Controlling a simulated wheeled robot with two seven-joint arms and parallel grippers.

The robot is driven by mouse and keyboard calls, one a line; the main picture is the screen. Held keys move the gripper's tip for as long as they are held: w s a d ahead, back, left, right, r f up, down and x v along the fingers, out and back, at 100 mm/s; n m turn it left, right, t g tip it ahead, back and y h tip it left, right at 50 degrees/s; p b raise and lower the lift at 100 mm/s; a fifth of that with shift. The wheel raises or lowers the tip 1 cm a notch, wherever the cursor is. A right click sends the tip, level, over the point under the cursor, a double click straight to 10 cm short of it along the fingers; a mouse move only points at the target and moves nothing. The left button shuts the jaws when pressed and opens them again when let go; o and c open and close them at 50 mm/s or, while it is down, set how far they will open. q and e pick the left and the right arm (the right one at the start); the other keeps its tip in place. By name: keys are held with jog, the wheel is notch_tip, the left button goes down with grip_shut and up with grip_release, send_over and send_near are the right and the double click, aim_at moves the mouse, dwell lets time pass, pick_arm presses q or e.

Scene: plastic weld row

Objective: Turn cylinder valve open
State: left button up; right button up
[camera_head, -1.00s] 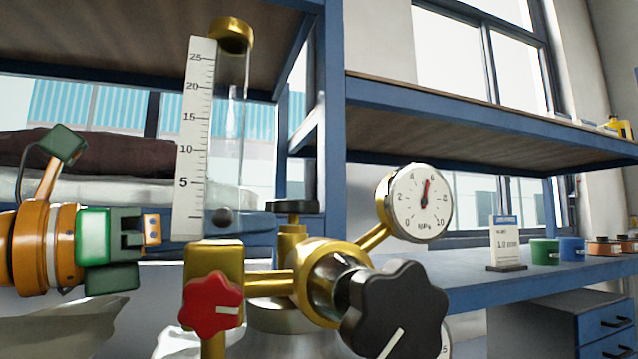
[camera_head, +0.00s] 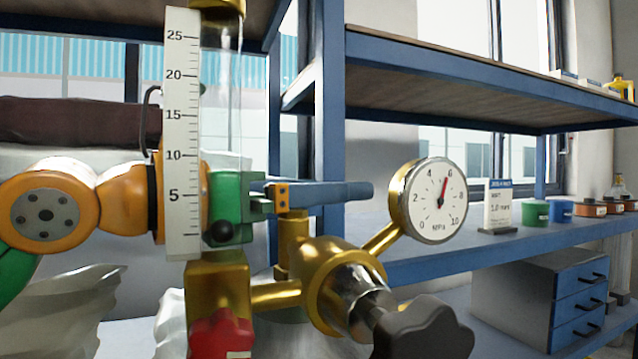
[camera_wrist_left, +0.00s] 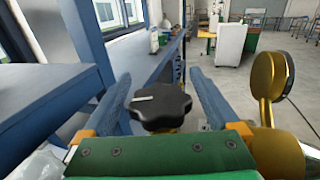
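The cylinder valve's black lobed knob (camera_wrist_left: 160,104) has a white mark on top and shows between my left gripper's blue fingers in the left wrist view. In the head view the fingers hide this knob; its brass stem (camera_head: 292,240) shows below them. My left gripper (camera_head: 362,191) reaches in from the left, behind the flow tube. Its fingers stand apart on either side of the knob; I cannot tell whether they touch it. The brass regulator (camera_head: 345,275) carries a round pressure gauge (camera_head: 437,201), needle up and slightly right. My right gripper is not in view.
A flow tube with a white scale (camera_head: 183,130) stands in front of my left gripper. A larger black regulator knob (camera_head: 425,330) and a red knob (camera_head: 222,333) sit lower. Blue shelving (camera_head: 330,130) stands behind; a drawer unit (camera_head: 540,300) is at right.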

pick_arm(q)
jog(key=c, duration=1.1)
jog(key=shift+f, duration=0.1)
jog(key=shift+c, duration=0.3)
jog(key=b, duration=0.1)
jog(key=n+t+y+b, duration=0.1)
jog(key=shift+w+a+f+t+b, duration=0.1)
jog(key=shift+f+t+b, duration=0.1)
jog(key=shift+t+b, duration=0.15)
jog(key=shift+r+n+y, duration=0.2)
jog(key=shift+n+y, duration=0.1)
jog(key=shift+w+r, duration=0.1)
jog(key=o, duration=1.4)
jog(key=shift+c, duration=0.2)
